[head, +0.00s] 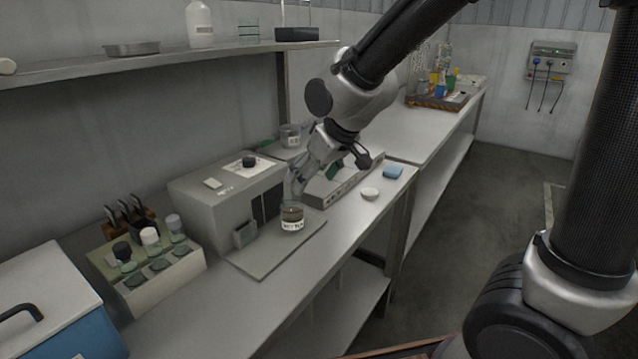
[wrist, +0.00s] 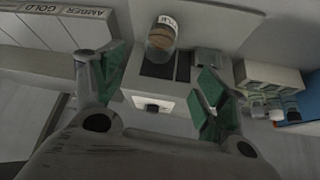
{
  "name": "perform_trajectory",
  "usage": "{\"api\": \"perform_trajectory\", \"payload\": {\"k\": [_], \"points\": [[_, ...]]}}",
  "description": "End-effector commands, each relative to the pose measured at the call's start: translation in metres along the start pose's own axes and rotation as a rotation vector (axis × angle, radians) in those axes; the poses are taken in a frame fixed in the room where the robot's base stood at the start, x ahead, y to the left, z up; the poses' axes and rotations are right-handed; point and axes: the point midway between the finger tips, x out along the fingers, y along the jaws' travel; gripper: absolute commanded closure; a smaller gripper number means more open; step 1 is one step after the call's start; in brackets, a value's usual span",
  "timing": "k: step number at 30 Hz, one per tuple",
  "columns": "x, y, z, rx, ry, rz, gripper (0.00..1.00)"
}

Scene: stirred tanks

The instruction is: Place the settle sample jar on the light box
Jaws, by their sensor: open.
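The settle sample jar (head: 292,214), clear with brown contents and a white label, stands upright on the flat grey plate (head: 257,262) in front of a grey box with dark front panels (head: 205,212).
A rack with capped vials (head: 150,262) and a blue cooler (head: 55,305) stand at left. A low grey device (head: 345,186), a white round dish (head: 370,193) and a blue block (head: 393,172) lie to the right. A shelf (head: 150,63) hangs above the bench.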

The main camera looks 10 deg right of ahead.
Motion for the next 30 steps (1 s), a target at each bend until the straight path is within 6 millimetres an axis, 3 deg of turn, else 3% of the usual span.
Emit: {"api": "perform_trajectory", "payload": {"k": [6,8,10,13,15,18,21,25,30], "points": [[-0.007,0.003,0.001,0.005,0.000,0.003,0.26],[-0.016,0.012,0.006,0.024,-0.005,0.015,0.26],[-0.039,0.033,0.019,0.069,-0.015,0.043,0.26],[-0.088,0.071,0.058,0.170,-0.047,0.103,0.26],[-0.126,0.092,0.095,0.252,-0.078,0.147,0.26],[-0.172,0.106,0.147,0.362,-0.118,0.201,0.26],[-0.203,0.107,0.191,0.450,-0.152,0.239,0.26],[-0.224,0.102,0.224,0.516,-0.180,0.265,0.26],[-0.228,0.099,0.233,0.533,-0.191,0.269,0.26]]}}
